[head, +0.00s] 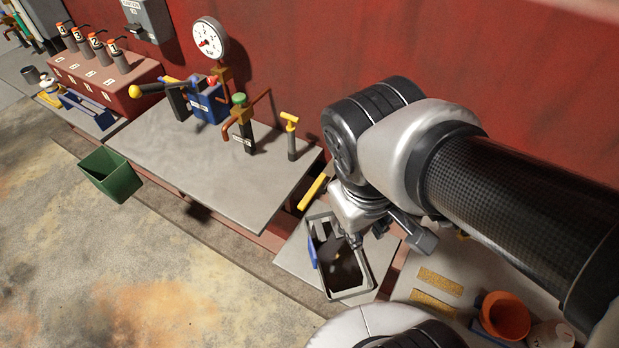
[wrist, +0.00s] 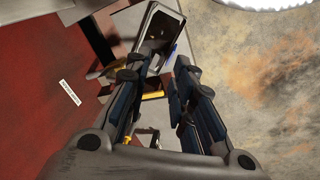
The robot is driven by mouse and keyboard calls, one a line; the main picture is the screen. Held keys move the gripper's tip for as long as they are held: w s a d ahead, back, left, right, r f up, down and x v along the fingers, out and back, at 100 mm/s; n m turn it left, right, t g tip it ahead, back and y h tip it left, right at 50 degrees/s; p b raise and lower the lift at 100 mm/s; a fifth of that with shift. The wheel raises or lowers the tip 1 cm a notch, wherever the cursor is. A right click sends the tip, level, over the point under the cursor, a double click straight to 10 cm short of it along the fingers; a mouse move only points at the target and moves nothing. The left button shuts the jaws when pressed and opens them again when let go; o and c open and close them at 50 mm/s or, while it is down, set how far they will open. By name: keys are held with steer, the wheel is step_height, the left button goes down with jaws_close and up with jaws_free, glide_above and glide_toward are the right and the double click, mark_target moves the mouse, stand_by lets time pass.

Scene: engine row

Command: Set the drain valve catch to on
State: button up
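I cannot make out for certain which part is the drain valve catch. A yellow bar (head: 313,191) shows just left of my gripper in the head view, beyond the right end of the grey bench. In the wrist view a yellow piece (wrist: 153,95) shows between the fingers, apparently beyond them; I cannot tell whether it is touched. My gripper (head: 385,232) points down above a dark open tray (head: 366,284). Its fingers (wrist: 159,68) stand apart with nothing seen held. A white label (wrist: 69,92) on the red wall is too small to read.
The grey bench (head: 215,190) carries a gauge (head: 210,40), a blue valve block (head: 208,103), a copper-piped valve (head: 243,120) and a yellow-topped post (head: 290,135). An orange cup (head: 505,316) stands at lower right. The floor at left is clear.

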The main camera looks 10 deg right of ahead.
steer(key=shift+o, duration=1.2)
steer(key=w+f+n+g+h+b, duration=0.1)
steer(key=w+f+n+g+h, duration=0.2)
steer(key=w+f+n+h, duration=0.1)
step_height(320, 180, down, 3)
steer(key=shift+w+d+r+n+h, duration=0.1)
steer(key=shift+w+d+n+h, duration=0.1)
steer(key=shift+d+n+h, duration=0.45)
steer(key=n+t+h+b, duration=0.3)
steer(key=n+t+h, duration=0.3)
steer(key=n+t, duration=1.05)
glide_toward(313, 191)
steer(key=w+d+n+b, duration=0.1)
steer(key=w+d, duration=0.1)
steer(key=w+d+n+g+b, duration=0.1)
steer(key=w+d, duration=0.1)
steer(key=w, duration=0.1)
steer(key=w+d+g, duration=0.1)
steer(key=w+d, duration=0.1)
steer(key=w, duration=0.1)
steer(key=shift+d+r+n+y+b, duration=0.25)
steer(key=shift+d+r+n+b, duration=0.05)
steer(key=shift+d+n+b, duration=0.1)
jaws_close()
